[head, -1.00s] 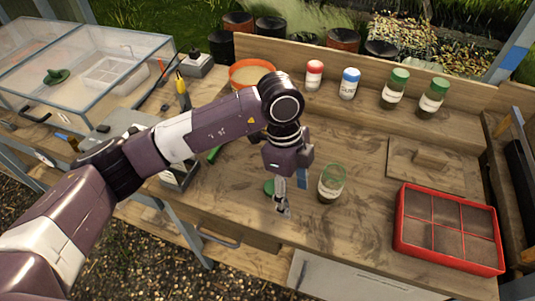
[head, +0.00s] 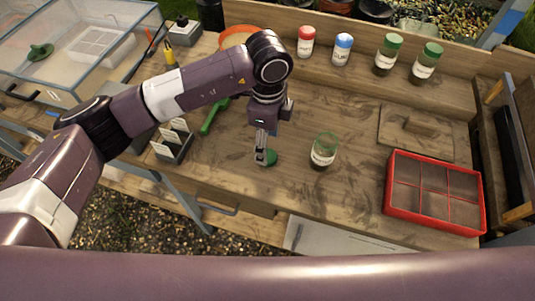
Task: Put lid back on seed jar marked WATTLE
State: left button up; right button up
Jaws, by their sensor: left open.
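An open glass jar (head: 323,152) with a white label and dark contents stands upright on the bench without a lid. Its label is too small to read surely. My right gripper is not in view.
Lidded jars stand on the back shelf: one red (head: 305,42), one blue (head: 342,49), two green (head: 387,54). A red divided tray (head: 388,190) sits at the right, near a wooden board (head: 430,147). A green tool (head: 213,117) lies left of my gripper.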

aim_at(272, 157)
pick_arm(q)
jog(key=shift+f+p, duration=0.3)
jog(key=shift+p, duration=0.05)
notch_tip(272, 157, down, 4)
jog(key=shift+r+p, duration=0.2)
jog(key=shift+p, duration=0.6)
jog(key=shift+w+f, duration=0.1)
jog(key=shift+f, duration=0.4)
jog(key=c, duration=0.8)
